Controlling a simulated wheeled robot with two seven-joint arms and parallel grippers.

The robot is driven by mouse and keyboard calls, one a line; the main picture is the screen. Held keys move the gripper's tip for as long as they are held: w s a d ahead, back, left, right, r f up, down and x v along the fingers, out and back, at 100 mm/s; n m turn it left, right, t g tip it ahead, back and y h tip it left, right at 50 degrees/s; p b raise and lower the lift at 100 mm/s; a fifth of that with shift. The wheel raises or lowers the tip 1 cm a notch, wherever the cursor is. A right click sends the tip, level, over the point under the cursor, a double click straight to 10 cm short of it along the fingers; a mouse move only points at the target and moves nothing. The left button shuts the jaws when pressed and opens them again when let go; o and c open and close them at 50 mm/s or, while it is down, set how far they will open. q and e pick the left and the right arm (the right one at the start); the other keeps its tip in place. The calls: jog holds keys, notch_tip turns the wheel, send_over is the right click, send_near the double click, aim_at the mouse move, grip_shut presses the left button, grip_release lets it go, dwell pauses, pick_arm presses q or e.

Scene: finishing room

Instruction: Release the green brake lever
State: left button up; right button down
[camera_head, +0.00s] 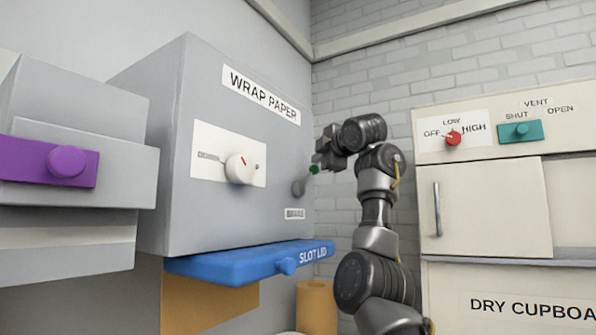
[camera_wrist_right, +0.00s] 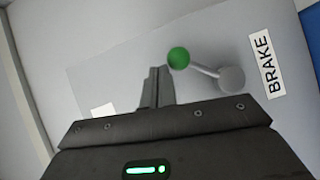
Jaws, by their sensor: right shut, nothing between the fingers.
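The brake lever has a green knob (camera_head: 314,169) on a short grey arm, on the grey wrap paper machine (camera_head: 225,110). In the right wrist view the green knob (camera_wrist_right: 179,57) sits at the end of its arm, which runs to a round grey pivot (camera_wrist_right: 231,79) beside the BRAKE label (camera_wrist_right: 266,64). My right gripper (camera_head: 320,158) is at the machine's right side, close to the knob. In the wrist view its fingers (camera_wrist_right: 158,88) are shut and empty, just beside the knob. Whether they touch it I cannot tell. My left gripper is not in view.
A white dial (camera_head: 240,168) is left of the lever on the same panel. A blue SLOT LID (camera_head: 250,262) juts out below. A dry cupboard (camera_head: 485,205) with a red knob (camera_head: 453,137) and teal vent slider (camera_head: 520,131) stands right. A purple-handled unit (camera_head: 68,162) is left.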

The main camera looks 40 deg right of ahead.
jog(key=s+a+r+b, duration=0.1)
jog(key=s+a+r, duration=0.2)
jog(key=s+r, duration=0.4)
jog(key=shift+d+b+v, duration=0.35)
jog(key=shift+b+v, duration=0.05)
jog(key=shift+v, duration=1.35)
jog(key=shift+d, duration=0.1)
